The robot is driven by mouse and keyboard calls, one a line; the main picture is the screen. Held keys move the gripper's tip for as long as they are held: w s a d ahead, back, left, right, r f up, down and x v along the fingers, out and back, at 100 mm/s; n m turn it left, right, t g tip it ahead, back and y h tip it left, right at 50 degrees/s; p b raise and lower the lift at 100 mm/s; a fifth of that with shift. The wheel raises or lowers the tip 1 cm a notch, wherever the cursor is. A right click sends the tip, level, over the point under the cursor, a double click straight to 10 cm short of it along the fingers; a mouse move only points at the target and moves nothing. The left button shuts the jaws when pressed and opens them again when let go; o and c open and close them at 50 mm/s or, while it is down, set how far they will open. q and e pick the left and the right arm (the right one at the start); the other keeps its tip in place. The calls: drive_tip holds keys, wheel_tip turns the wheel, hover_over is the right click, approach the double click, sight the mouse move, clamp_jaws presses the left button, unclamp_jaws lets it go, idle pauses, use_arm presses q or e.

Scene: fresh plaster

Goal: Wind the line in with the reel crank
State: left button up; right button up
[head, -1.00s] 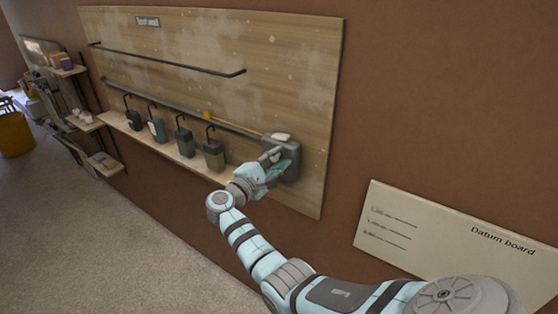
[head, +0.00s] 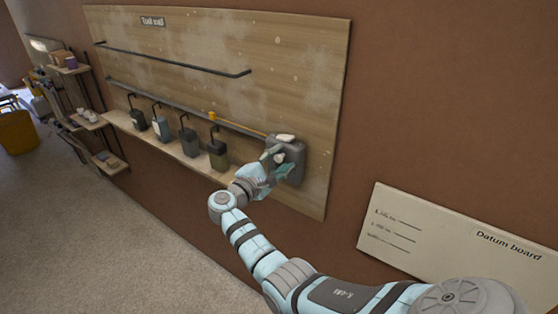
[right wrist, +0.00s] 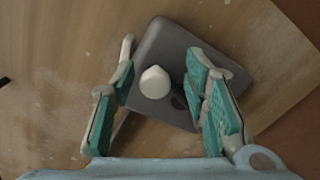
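The reel (head: 293,154) is a grey box fixed at the right end of the wooden tool wall, with a pale part on top. A thin orange line runs left from it to a small orange end piece (head: 212,115). My right gripper (head: 273,168) is at the front of the reel. In the right wrist view, the reel's grey body (right wrist: 182,50) lies behind the open right gripper (right wrist: 165,98), and a white rounded knob (right wrist: 155,82) sits between the fingers, with a visible gap on each side. The rest of the crank is hard to make out. My left gripper is out of view.
Several dark canisters with hooked tops, one of them here (head: 217,150), stand on a narrow ledge (head: 180,152) left of the reel. Two dark rails cross the wall. A datum board (head: 440,235) is at the right. Floor (head: 110,240) is open at the left.

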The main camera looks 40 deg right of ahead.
drive_tip(key=shift+s+a, duration=0.15)
drive_tip(key=shift+a, duration=0.2)
drive_tip(key=v, duration=1.1)
drive_tip(key=shift+a, duration=0.2)
drive_tip(key=shift+d, duration=0.1)
